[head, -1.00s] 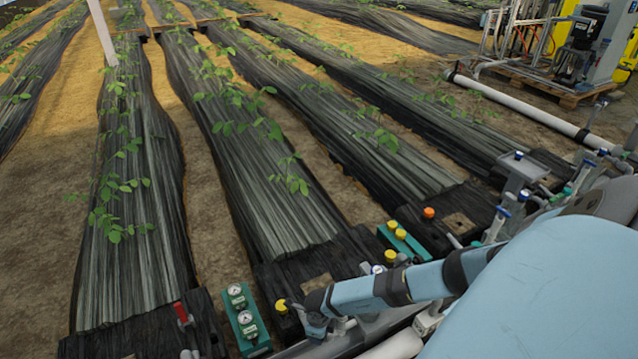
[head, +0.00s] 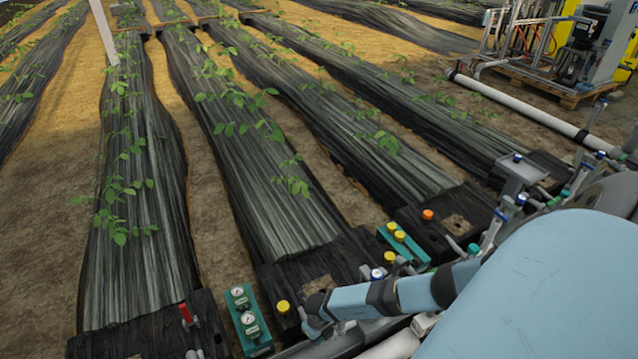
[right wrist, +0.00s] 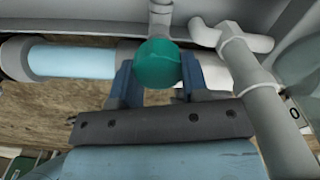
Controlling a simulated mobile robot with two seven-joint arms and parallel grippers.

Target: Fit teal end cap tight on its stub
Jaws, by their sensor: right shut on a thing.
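The teal end cap (right wrist: 158,64) is in the right wrist view, between the two fingers of my right gripper (right wrist: 158,78), which is shut on it. A grey-white pipe stub (right wrist: 160,16) stands directly beyond the cap and lines up with it. The cap hides the joint, so I cannot tell how far it sits on the stub. In the head view my right arm reaches in from the right to the pipework at the bottom, and its gripper (head: 312,326) is partly hidden; the cap does not show there. My left gripper is in neither current view.
A grey tee fitting and slanting pipe (right wrist: 250,75) stand close to the right of the gripper. In the head view, a teal gauge block (head: 248,320), a red-handled valve (head: 186,314) and yellow caps (head: 283,307) lie near the arm. Plant rows stretch beyond.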

